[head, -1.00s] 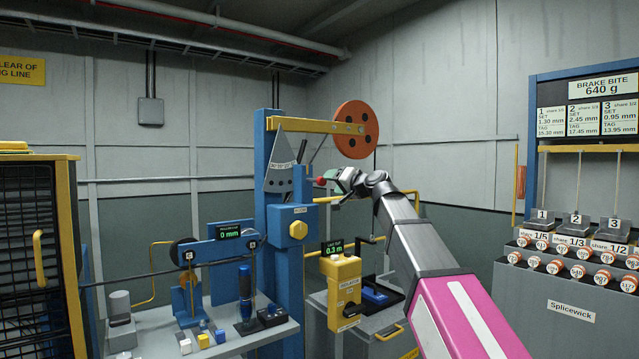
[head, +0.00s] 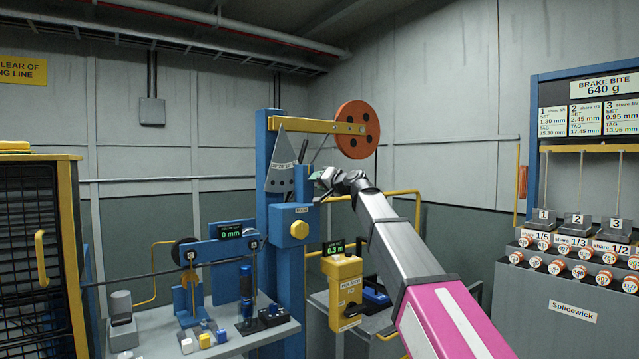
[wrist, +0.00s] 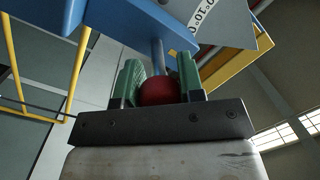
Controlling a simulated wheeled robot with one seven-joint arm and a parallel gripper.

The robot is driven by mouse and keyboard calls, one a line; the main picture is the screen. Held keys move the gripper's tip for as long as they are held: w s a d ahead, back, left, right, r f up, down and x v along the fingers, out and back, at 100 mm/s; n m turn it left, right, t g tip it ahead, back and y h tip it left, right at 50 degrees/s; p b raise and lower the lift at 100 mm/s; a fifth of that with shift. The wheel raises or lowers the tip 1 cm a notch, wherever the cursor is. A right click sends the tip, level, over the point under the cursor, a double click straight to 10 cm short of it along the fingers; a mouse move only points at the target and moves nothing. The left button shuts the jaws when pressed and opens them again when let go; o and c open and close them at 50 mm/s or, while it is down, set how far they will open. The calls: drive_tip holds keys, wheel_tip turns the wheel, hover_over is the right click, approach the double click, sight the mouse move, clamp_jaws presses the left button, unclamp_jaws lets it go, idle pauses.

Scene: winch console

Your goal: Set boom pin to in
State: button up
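A red ball knob (wrist: 159,91) on a grey rod (wrist: 158,55) sticks out from a blue part of the boom post; I take it as the boom pin. In the wrist view the knob sits between the two green fingers of my gripper (wrist: 160,84) and fills the gap between them. In the head view my gripper (head: 322,176) is at the right side of the blue post (head: 267,215), beside the grey angle-scale plate (head: 283,165), and hides the knob. Whether the pin is in or out is unclear.
A yellow boom (head: 312,126) with an orange wheel (head: 357,129) is above my gripper. A yellow hexagonal knob (head: 299,229) sits lower on the post. A yellow box (head: 343,284) and a yellow rail (head: 402,192) are below and right.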

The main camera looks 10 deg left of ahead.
sight(307, 180)
drive_tip(key=shift+x, duration=2)
clamp_jaws()
drive_tip(key=shift+w+d+r, duration=0.1)
drive_tip(key=shift+w+d, duration=0.05)
drive_tip(key=shift+d, duration=0.05)
drive_tip(key=o, duration=1.1)
unclamp_jaws()
drive_tip(key=shift+a, duration=0.1)
drive_tip(key=v, duration=1)
drive_tip(key=shift+s+d, duration=0.25)
drive_tip(key=shift+d, duration=0.1)
